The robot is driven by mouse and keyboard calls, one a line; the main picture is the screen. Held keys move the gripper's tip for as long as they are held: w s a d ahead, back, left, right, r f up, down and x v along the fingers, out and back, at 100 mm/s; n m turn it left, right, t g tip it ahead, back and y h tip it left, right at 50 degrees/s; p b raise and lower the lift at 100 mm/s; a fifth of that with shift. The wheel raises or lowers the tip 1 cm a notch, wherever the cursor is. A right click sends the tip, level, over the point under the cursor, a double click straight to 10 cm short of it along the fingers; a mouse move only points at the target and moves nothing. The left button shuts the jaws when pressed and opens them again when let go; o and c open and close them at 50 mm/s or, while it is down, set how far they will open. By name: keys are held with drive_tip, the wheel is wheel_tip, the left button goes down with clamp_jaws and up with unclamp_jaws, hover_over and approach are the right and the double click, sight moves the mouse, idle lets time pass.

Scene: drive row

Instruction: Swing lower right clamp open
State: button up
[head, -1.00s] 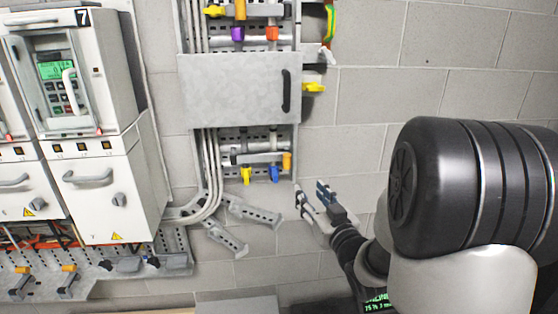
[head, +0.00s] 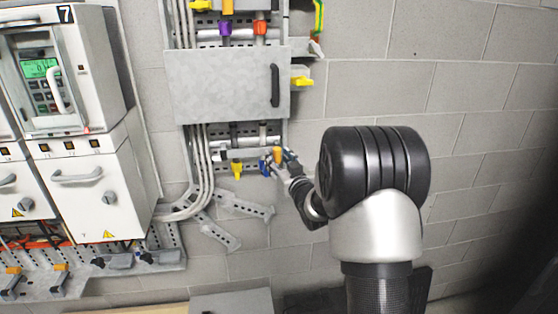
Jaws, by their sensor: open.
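The lower clamp row sits on the perforated panel under the grey door. An orange clamp (head: 277,154) is at its right end and a yellow clamp (head: 237,170) hangs at its left. A blue clamp (head: 265,170) is beside the orange one, partly hidden by my gripper. My gripper (head: 279,163) is at the right end of this row, its fingers apart, close to the orange and blue clamps. Whether it touches either one is too small to tell.
A grey door with a black handle (head: 275,86) is just above the clamps. White cabinets (head: 85,190) stand at left, with curved conduits (head: 203,175) between them and the panel. Metal brackets (head: 220,232) lie below. Bare block wall is at right.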

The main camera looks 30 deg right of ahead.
drive_tip(key=shift+c, duration=0.2)
clamp_jaws()
idle(0.4)
